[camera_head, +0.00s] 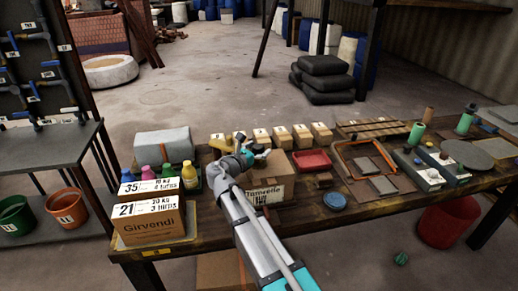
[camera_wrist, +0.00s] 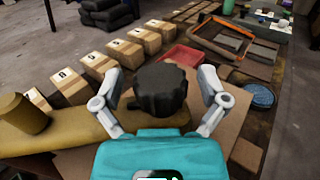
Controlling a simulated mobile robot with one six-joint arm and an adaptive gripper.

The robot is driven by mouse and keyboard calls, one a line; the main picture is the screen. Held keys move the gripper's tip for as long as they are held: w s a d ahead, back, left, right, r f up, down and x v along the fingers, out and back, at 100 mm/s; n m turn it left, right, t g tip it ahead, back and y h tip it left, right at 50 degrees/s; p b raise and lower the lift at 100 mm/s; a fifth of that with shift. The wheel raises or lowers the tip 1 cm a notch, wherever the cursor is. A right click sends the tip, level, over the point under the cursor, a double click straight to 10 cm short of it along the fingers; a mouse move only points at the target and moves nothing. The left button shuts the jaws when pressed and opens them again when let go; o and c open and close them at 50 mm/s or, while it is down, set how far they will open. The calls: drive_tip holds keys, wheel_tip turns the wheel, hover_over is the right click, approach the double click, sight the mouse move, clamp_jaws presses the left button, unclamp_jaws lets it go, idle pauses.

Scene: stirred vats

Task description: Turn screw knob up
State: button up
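The black screw knob (camera_wrist: 160,90), with a ridged rim, stands in the middle of the wrist view, on a mustard-yellow body (camera_wrist: 60,132). My gripper (camera_wrist: 162,76) has its two grey fingers spread, one on each side of the knob. A gap shows between each finger and the knob, so it is not gripped. In the head view my gripper (camera_head: 244,154) is over the workbench, above the Tramvelle box (camera_head: 270,188), and the knob is small and partly hidden there.
A mustard cylinder (camera_wrist: 24,113) stands left of the knob. Several numbered small boxes (camera_wrist: 98,65) form a row behind it, with a red tray (camera_wrist: 185,56) to the right. Stacked labelled boxes (camera_head: 150,232), small colored bottles (camera_head: 168,170) and a grey case (camera_head: 163,143) stand left of my arm.

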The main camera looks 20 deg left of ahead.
drive_tip(key=c, duration=1.1)
drive_tip(key=shift+c, duration=0.2)
drive_tip(key=shift+n+y, duration=0.4)
drive_tip(key=shift+y, duration=0.2)
drive_tip(key=n+t+y, duration=0.1)
drive_tip(key=n+y, duration=0.2)
drive_tip(key=y, duration=0.1)
drive_tip(key=shift+s+d+y, duration=0.1)
drive_tip(key=shift+y, duration=0.2)
drive_tip(key=n+y, duration=0.2)
drive_tip(key=y, duration=0.2)
drive_tip(key=n+g+y, duration=0.1)
drive_tip(key=n+y, duration=0.2)
drive_tip(key=y, duration=0.1)
drive_tip(key=shift+n+g, duration=0.3)
drive_tip(key=n+g+y, duration=0.1)
drive_tip(key=y, duration=0.1)
drive_tip(key=n+g+y, duration=0.3)
drive_tip(key=y, duration=0.1)
drive_tip(key=shift+a+n+g, duration=0.25)
drive_tip(key=shift+n+g, duration=0.05)
drive_tip(key=shift+n, duration=0.1)
drive_tip(key=shift+a+n+g+y, duration=0.1)
drive_tip(key=shift+n+g+y, duration=1.6)
drive_tip(key=shift+g, duration=0.7)
drive_tip(key=shift+n+g, duration=0.3)
drive_tip(key=o, duration=1.2)
drive_tip(key=shift+c, duration=0.2)
